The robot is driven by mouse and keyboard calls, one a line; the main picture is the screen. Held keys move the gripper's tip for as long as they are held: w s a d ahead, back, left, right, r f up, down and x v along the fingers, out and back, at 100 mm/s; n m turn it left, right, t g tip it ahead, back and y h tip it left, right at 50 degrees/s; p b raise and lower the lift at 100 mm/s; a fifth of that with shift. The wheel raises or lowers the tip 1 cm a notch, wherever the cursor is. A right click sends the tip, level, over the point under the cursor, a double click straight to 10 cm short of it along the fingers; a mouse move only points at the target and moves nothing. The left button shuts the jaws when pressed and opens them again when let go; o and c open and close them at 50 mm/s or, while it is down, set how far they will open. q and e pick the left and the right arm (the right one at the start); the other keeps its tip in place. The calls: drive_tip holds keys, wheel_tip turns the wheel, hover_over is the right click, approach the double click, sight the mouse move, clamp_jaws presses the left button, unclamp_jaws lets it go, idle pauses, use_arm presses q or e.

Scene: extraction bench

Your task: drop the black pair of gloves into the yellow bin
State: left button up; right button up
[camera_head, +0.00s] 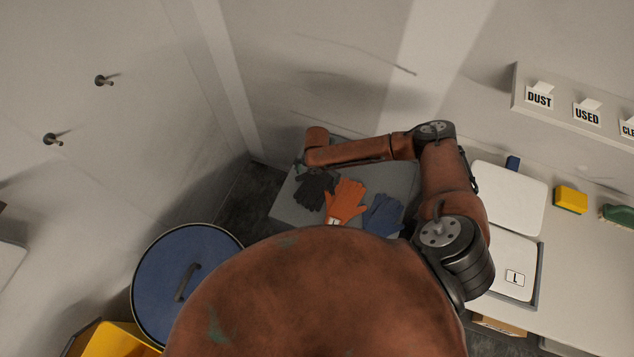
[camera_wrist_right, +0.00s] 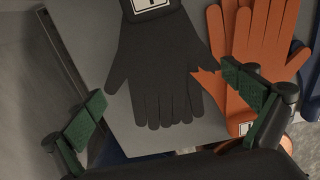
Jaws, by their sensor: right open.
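The black pair of gloves (camera_head: 317,190) lies flat at the left end of a grey surface (camera_head: 287,207). In the right wrist view the black gloves (camera_wrist_right: 155,70) fill the middle, with a white label at the cuff and the fingers pointing down the picture. My right gripper (camera_wrist_right: 168,103) is open above them; its two green-padded fingers stand either side of the glove fingers, holding nothing. In the head view the right wrist hides most of the gripper. A yellow bin (camera_head: 108,341) shows partly at the bottom left, cut off by the frame. My left gripper is out of view.
Orange gloves (camera_head: 346,198) lie right beside the black ones, and blue gloves (camera_head: 383,214) lie further right. A round blue lid (camera_head: 166,262) with a handle stands near the yellow bin. A white bench (camera_head: 585,270) with trays is at the right; walls are close behind.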

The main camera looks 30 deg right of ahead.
sight(317, 182)
wheel_tip(317, 182, down, 4)
drive_tip(key=shift+w+d+r, duration=0.1)
drive_tip(key=shift+r, duration=0.05)
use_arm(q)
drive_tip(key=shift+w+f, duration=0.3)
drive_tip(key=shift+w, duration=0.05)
use_arm(e)
drive_tip(key=shift+c, duration=0.6)
drive_tip(key=c, duration=1.2)
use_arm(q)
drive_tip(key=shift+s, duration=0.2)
use_arm(e)
drive_tip(key=shift+r, duration=0.1)
drive_tip(key=shift+r, duration=0.55)
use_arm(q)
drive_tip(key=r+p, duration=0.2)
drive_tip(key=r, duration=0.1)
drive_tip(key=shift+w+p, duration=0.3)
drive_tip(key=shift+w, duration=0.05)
use_arm(e)
drive_tip(key=s+a+r, duration=0.1)
drive_tip(key=s+r, duration=0.3)
drive_tip(key=s+a+r, duration=0.2)
drive_tip(key=s+r, duration=0.2)
drive_tip(key=s+a+r, duration=0.2)
drive_tip(key=s+r, duration=0.2)
drive_tip(key=s, duration=0.1)
drive_tip(key=shift+a, duration=0.1)
